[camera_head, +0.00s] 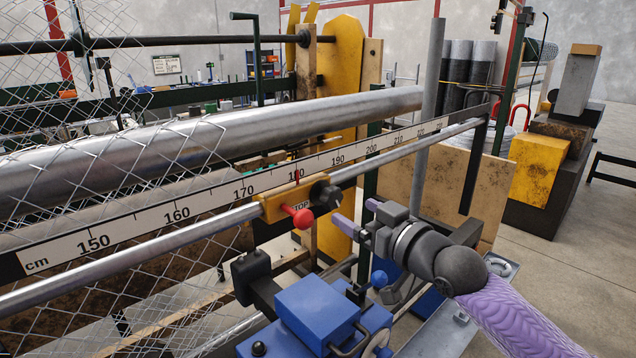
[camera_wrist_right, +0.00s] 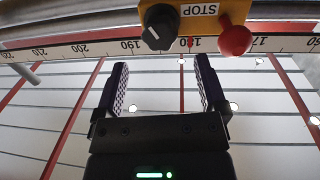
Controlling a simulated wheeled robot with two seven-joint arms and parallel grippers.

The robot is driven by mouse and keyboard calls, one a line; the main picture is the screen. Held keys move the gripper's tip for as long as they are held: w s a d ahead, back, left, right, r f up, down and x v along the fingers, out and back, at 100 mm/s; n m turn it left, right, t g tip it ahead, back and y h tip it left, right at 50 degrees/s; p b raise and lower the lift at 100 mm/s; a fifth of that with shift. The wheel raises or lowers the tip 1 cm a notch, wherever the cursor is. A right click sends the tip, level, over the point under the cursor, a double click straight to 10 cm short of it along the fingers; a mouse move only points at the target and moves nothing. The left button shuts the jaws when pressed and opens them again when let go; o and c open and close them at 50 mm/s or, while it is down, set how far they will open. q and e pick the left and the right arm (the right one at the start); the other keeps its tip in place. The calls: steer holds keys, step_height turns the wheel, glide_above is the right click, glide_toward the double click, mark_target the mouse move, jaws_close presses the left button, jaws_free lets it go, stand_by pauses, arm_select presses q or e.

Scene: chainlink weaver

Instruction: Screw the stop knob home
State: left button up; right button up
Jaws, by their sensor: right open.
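The yellow stop block (camera_head: 285,201), marked STOP, sits on the steel rail below the cm scale, with its red pointer near 180. A black fluted knob (camera_head: 327,196) is on its right end, and a red ball knob (camera_head: 303,217) sticks out of its front. The right wrist view shows the block (camera_wrist_right: 200,12), the black knob (camera_wrist_right: 159,27) and the red ball (camera_wrist_right: 234,39) at the top. My right gripper (camera_head: 358,215) is open and empty, its fingers pointing toward the black knob, apart from it. In the right wrist view the gap between its fingers (camera_wrist_right: 162,82) lies below the black knob. My left gripper is not in view.
The scale bar (camera_head: 268,186) and steel rail (camera_head: 130,262) run across the view. A thick steel roller (camera_head: 210,142) and wire mesh (camera_head: 105,120) lie behind and left. A blue device (camera_head: 318,310) with a handwheel stands below the block. Open floor shows at right.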

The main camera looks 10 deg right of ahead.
mark_target(336, 201)
steer(key=x, duration=0.6)
steer(key=shift+w+a, duration=0.3)
steer(key=shift+w, duration=0.35)
jaws_close()
